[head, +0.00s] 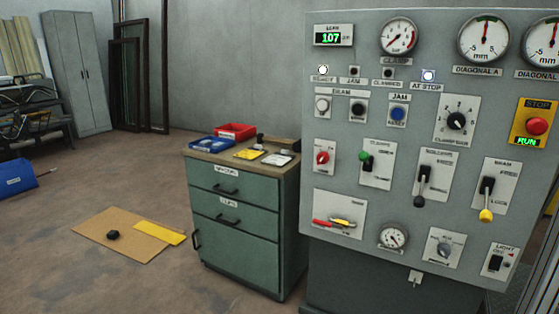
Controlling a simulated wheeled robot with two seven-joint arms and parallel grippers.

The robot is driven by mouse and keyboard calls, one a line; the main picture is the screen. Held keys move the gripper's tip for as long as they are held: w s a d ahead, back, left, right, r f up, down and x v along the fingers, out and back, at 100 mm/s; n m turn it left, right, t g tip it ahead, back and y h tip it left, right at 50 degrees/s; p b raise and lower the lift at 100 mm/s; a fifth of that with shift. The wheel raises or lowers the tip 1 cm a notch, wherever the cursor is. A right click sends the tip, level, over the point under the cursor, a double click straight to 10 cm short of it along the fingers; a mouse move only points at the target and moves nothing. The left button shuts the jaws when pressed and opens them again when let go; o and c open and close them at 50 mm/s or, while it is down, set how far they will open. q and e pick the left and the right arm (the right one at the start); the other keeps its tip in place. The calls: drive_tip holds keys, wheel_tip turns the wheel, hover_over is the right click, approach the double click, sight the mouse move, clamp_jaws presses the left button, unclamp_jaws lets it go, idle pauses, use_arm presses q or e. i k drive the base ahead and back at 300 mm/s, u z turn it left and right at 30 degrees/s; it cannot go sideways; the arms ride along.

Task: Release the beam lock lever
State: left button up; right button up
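The beam lock lever (486,200) is on the lower right of the grey control panel (320,120). Neither of my grippers is in view, and nothing touches the lever.
A red stop button (537,127) is above right, and a light switch (495,262) below. A green drawer cabinet (240,235) stands left of the panel. The floor before the cabinet holds a brown board (110,236).

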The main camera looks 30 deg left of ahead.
sight(486, 217)
drive_tip(key=u, duration=0.15)
drive_tip(key=i, duration=1.2)
drive_tip(key=u, duration=0.3)
